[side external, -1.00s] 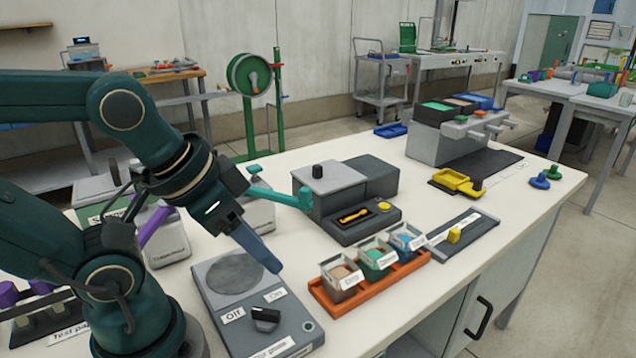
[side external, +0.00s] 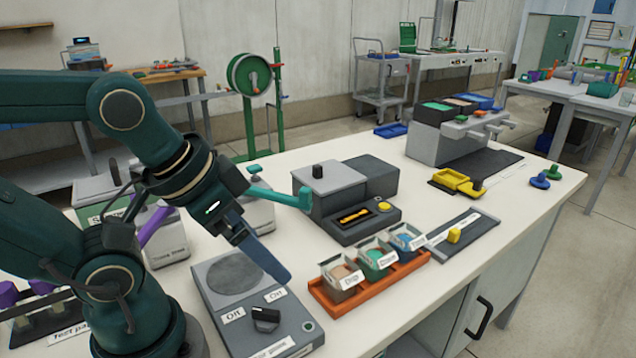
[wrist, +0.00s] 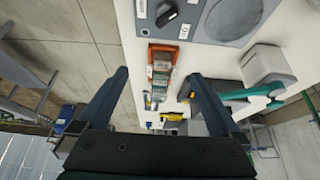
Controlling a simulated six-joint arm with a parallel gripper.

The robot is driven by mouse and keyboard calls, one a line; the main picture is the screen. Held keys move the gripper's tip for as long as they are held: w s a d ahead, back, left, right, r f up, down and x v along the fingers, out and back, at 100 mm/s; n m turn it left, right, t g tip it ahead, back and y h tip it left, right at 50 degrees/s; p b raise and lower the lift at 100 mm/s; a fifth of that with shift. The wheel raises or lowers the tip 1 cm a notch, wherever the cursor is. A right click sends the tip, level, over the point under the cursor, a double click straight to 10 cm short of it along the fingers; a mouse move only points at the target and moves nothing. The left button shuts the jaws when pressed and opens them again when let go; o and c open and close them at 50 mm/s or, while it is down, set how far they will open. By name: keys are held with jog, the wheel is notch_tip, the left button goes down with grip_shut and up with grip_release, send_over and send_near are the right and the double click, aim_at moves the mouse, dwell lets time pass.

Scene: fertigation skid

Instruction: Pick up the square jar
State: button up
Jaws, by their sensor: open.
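My gripper (side external: 284,274) is open and empty above the grey device with the round plate and knob. In the side view one blue finger shows clearly and the other is hidden. In the wrist view my gripper (wrist: 158,75) shows both fingers wide apart. Which is the square jar I cannot tell for sure.
An orange tray (side external: 343,309) holds three small labelled containers right of the grey device (side external: 218,312). A teal arm-like piece (side external: 283,196) reaches toward a grey box unit (side external: 340,232). The table's front edge is near the tray.

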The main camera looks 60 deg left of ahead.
jog(key=w+r+t, duration=0.2)
jog(key=w+r, duration=0.4)
jog(key=w, duration=0.1)
jog(key=g, duration=0.2)
send_over(406, 237)
jog(key=s+d, duration=0.2)
jog(key=s, duration=0.2)
notch_tip(406, 237, down, 10)
jog(key=shift+g, duration=0.5)
jog(key=f, duration=0.4)
jog(key=shift+a+f, duration=0.25)
jog(key=shift+a, duration=0.05)
jog(key=shift+x, duration=2.5)
jog(key=shift+s, duration=0.1)
